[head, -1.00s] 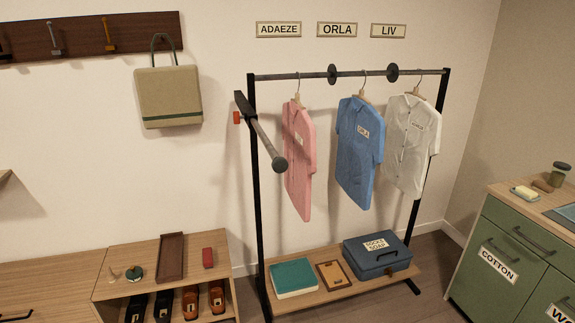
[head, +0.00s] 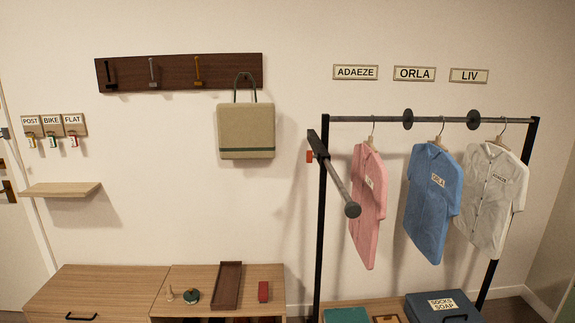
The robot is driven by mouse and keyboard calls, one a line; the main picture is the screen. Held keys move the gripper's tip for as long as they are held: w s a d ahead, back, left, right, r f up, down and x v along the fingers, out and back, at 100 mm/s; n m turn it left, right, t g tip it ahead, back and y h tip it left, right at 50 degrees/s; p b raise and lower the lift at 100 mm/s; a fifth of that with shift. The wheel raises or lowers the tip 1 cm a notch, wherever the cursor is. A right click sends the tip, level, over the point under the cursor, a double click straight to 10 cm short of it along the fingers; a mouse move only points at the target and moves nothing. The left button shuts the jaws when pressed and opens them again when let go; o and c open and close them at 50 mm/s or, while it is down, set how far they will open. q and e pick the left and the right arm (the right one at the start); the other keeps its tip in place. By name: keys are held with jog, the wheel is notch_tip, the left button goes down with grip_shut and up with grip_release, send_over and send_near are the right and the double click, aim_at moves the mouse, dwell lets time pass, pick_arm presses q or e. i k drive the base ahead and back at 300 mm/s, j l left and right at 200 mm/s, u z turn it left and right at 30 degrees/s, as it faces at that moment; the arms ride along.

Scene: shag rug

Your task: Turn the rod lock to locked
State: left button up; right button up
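The clothes rack (head: 321,235) stands at the right with a black frame and a grey top rail. A black bracket (head: 317,144) is at the top of its left post. A grey rod (head: 338,182) with a round end cap (head: 352,210) sticks out from the bracket towards me. A small red piece (head: 309,157) sits beside the bracket on its left; it may be the rod lock, but no marking shows and I cannot tell its setting. Neither of my grippers is in view.
A pink shirt (head: 368,205), blue shirt (head: 432,204) and white shirt (head: 492,200) hang from the rail. A beige bag (head: 246,130) hangs left of the rack. A wooden bench (head: 100,290) and wall shelf (head: 60,189) are at the left. The red piece's surroundings look clear.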

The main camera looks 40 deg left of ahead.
aim_at(310, 156)
jog(key=u, duration=1)
jog(key=i+j+z, duration=0.1)
jog(key=j, duration=0.25)
jog(key=i+j+z, duration=0.1)
jog(key=j, duration=0.2)
jog(key=i+j+z, duration=0.1)
jog(key=j, duration=0.3)
jog(key=i+j, duration=0.25)
jog(key=i+j+z, duration=0.15)
jog(key=j, duration=0.35)
jog(key=i+j+z, duration=0.1)
jog(key=j, duration=0.3)
jog(key=i+j+z, duration=0.1)
jog(key=j, duration=0.35)
jog(key=i+j, duration=0.25)
jog(key=j, duration=0.15)
jog(key=z, duration=0.05)
